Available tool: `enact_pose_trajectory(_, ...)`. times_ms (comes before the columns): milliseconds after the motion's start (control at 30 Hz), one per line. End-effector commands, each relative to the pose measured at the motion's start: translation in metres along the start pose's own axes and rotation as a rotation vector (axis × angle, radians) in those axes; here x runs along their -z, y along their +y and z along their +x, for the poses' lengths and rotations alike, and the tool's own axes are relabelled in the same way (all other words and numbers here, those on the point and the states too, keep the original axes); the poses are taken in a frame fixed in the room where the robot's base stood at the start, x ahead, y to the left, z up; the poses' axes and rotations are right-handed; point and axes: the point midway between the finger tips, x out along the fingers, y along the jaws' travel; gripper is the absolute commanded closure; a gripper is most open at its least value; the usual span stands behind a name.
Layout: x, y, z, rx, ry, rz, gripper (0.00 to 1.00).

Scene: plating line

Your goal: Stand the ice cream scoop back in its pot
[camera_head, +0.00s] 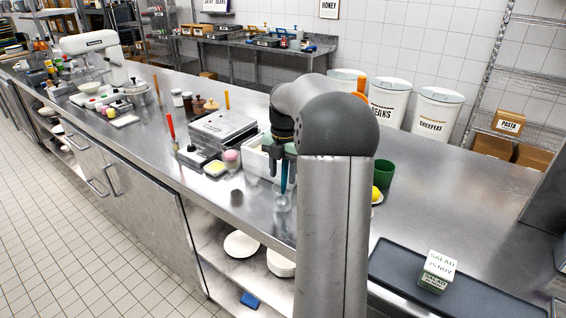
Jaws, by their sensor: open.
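My gripper (281,171) is above the steel counter, its fingers pointing down and open. A blue-teal handle (284,183), which looks like the ice cream scoop's, stands nearly upright at the fingertips. Its lower end is at a small clear pot (282,203) on the counter. The scoop's head is too small and blurred to make out. The handle appears to be in or just over the pot; I cannot tell whether it rests on the bottom or whether a finger touches it. My arm hides the area to the right of the pot.
A white tub (253,160) stands behind my gripper. A steel press (222,131) and a yellow-filled dish (215,168) are to the left. A green cup (385,172) stands right of my arm. A dark tray (400,262) holds a salad-labelled box (437,270). The counter's front edge is close.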

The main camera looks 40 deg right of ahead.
Motion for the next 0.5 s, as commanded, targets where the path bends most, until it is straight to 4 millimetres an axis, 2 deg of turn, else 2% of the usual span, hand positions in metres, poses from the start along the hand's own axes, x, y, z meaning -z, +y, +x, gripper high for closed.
enact_pose_trajectory(167, -0.001, 0.001, -0.02, -0.003, -0.003, 0.0, 0.54)
enact_pose_trajectory(500, -0.001, 0.001, -0.102, -0.004, -0.005, 0.0, 0.54)
